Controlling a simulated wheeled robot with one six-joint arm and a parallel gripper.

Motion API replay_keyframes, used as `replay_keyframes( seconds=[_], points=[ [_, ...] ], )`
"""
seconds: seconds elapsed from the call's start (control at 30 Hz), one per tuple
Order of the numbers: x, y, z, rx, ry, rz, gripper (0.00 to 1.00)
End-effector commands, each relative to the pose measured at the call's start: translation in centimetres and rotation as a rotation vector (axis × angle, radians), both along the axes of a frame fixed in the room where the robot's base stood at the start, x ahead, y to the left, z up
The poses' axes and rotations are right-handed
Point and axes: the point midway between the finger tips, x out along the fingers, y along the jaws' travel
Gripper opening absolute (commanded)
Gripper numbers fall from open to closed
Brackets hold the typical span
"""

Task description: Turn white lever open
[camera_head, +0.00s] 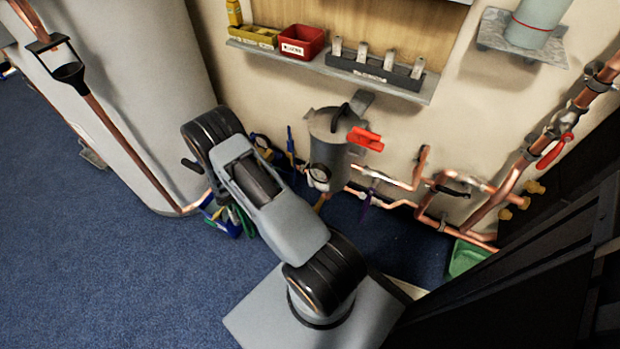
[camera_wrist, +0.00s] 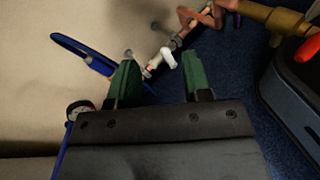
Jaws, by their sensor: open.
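The white lever (camera_wrist: 168,58) shows in the wrist view as a small white handle on a copper pipe (camera_wrist: 182,38). It lies in the picture gap between the two green fingers of my gripper (camera_wrist: 160,60), beyond their tips. My gripper is open, with nothing seen held in it. I cannot tell whether a finger touches the lever.
A blue lever (camera_wrist: 82,53) and a round gauge (camera_wrist: 78,109) are left of the fingers. A dark case-like object (camera_wrist: 290,100) is at right. In the head view, a grey canister (camera_head: 328,140) with a red handle (camera_head: 365,139) stands near copper pipes (camera_head: 395,184).

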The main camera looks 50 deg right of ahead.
Motion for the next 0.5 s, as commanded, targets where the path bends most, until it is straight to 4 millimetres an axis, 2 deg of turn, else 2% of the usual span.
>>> replay_keyframes(
  seconds=[0.03, 0.2, 0.33, 0.5],
  points=[
    [-0.2, -0.4, -2.5, -0.035, 0.061, 0.051, 0.45],
    [-0.5, -1.3, -8.4, -0.126, 0.196, 0.214, 0.45],
    [-1.0, -1.4, -11.5, -0.165, 0.259, 0.302, 0.45],
    [-1.5, -1.5, -13.7, -0.191, 0.299, 0.368, 0.45]
  ],
)
